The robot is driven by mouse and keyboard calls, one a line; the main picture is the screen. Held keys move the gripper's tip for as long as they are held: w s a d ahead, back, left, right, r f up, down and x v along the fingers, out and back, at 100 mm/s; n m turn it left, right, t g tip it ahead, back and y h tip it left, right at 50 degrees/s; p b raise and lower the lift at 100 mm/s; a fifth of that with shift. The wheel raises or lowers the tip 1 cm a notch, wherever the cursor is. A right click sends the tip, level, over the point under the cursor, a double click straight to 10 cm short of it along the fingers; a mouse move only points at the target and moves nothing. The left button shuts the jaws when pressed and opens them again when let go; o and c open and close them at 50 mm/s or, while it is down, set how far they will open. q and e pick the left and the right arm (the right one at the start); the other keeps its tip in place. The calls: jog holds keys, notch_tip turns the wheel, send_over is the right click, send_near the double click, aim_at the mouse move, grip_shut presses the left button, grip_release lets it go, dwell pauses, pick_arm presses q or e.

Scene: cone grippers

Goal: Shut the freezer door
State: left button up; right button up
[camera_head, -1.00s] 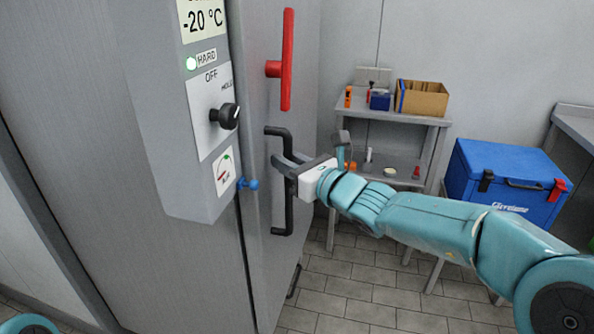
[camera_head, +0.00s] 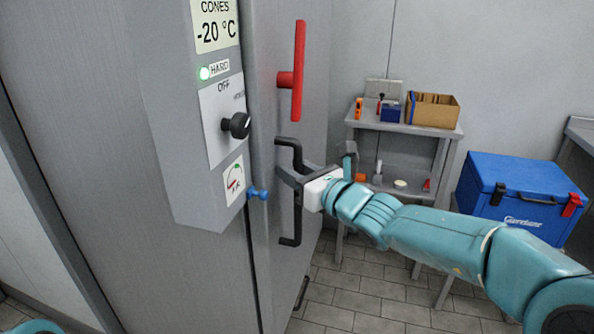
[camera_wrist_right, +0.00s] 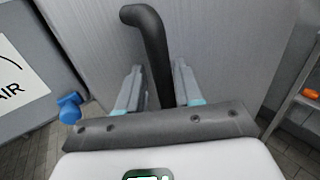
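The grey freezer door (camera_head: 310,100) stands upright, with a black vertical bar handle (camera_head: 297,222) on its face. I cannot tell from here how far it is from its frame. My right gripper (camera_head: 290,178) is at the handle's middle, one finger on each side of the bar. A red bar (camera_head: 299,70) is fixed above the handle. My left gripper is out of view.
A control box (camera_head: 190,150) with a black knob (camera_head: 238,125) and a blue knob (camera_head: 258,193) stands left of the door. A metal shelf table (camera_head: 395,127) with a cardboard box (camera_head: 432,109) and a blue cooler (camera_head: 520,195) stand behind my right arm. Tiled floor shows below.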

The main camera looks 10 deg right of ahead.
jog(key=shift+a+f, duration=0.1)
jog(key=v, duration=1.6)
jog(key=shift+s, duration=0.25)
